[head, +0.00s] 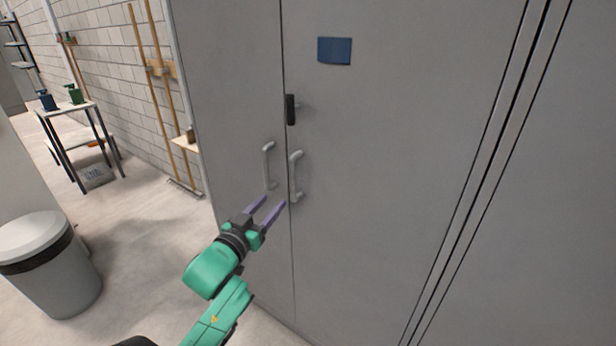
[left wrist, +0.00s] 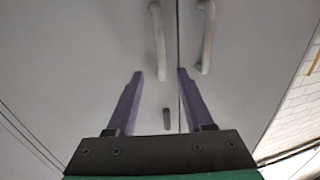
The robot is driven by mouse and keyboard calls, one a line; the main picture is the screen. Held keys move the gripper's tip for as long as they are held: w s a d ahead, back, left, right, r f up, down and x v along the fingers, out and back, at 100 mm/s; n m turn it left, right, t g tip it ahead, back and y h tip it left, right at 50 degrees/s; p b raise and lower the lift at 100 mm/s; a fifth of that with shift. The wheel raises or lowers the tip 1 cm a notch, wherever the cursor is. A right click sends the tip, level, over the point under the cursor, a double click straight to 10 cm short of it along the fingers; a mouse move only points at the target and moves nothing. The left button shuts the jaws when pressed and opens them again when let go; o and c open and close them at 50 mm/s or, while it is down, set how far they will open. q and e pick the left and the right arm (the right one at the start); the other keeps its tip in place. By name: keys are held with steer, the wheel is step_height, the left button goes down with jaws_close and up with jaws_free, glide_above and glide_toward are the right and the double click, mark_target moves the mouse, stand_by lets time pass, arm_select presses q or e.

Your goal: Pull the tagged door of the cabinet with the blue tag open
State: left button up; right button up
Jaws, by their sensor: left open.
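The grey cabinet's right door (head: 400,130) bears a blue tag (head: 334,50). It looks shut, flush with the left door (head: 230,80) along a vertical seam. The tagged door has a pale bar handle (head: 295,177) beside the seam and a black latch (head: 290,109) above it. My left gripper (head: 273,202) is open and empty, its purple fingers pointing toward the handles from below. In the left wrist view, which appears upside down, the tagged door's handle (left wrist: 158,40) lines up between the fingertips (left wrist: 160,73). Contact cannot be told. My right gripper is out of view.
The left door's handle (head: 268,166) stands close beside the seam. A grey bin (head: 45,265) stands at the left. A small table (head: 75,108) with pump bottles is further back. Wooden poles (head: 155,70) lean on the brick wall. Floor between bin and cabinet is clear.

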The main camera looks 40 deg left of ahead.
mark_target(291, 181)
arm_select(q)
steer(key=p+x, duration=0.1)
steer(key=x, duration=1.2)
steer(key=shift+f, duration=0.1)
jaws_close()
stand_by(0.7)
